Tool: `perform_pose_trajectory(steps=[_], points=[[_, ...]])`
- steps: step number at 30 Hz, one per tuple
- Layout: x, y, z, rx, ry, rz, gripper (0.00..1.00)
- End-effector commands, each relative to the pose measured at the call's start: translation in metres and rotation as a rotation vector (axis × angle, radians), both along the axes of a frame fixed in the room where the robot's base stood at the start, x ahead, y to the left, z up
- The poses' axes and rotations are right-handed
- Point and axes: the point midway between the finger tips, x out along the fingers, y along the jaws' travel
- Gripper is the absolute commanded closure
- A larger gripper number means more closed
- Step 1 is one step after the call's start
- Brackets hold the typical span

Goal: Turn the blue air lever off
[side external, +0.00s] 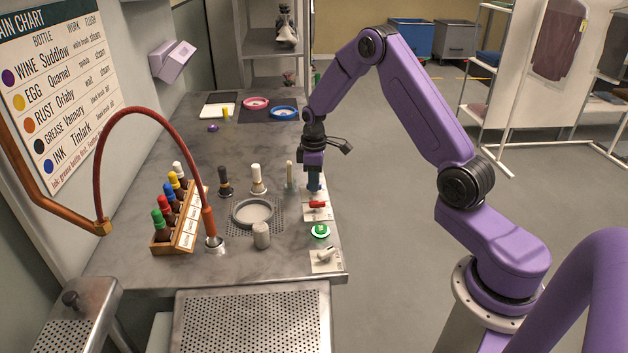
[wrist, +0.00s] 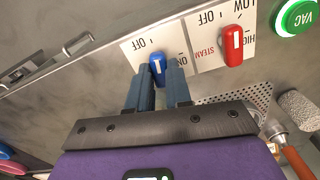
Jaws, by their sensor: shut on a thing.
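The blue air lever (wrist: 158,63) stands on a white plate (wrist: 133,50) marked OFF and ON in the wrist view. My gripper (wrist: 160,78) has its two blue-grey fingers on either side of the lever, shut on it. A white line shows on the lever's top; I cannot tell exactly which setting it points at. In the side external view my gripper (side external: 314,186) points down at the counter's right edge, and its fingers hide the lever.
The red steam lever (wrist: 233,46) is close beside the blue one. Brushes, a round basin (side external: 253,224) and a bottle rack (side external: 177,232) stand to the left. Open floor lies right.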

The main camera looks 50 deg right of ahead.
Motion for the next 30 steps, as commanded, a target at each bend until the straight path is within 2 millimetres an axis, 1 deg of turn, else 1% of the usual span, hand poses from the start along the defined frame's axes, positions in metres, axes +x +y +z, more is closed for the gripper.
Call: perform_pose_trajectory(steps=[6, 12, 28, 29, 30], points=[[0.0008, 0.0002, 0.0012, 0.0, -0.003, 0.122, 1.0], [0.001, 0.0002, 0.0012, 0.0, -0.003, 0.182, 1.0], [0.0011, 0.0003, 0.0014, -0.001, -0.003, 0.208, 1.0], [0.0011, 0.0003, 0.0014, -0.001, -0.003, 0.208, 0.78], [0.0011, 0.0003, 0.0013, -0.001, -0.003, 0.208, 0.65]])
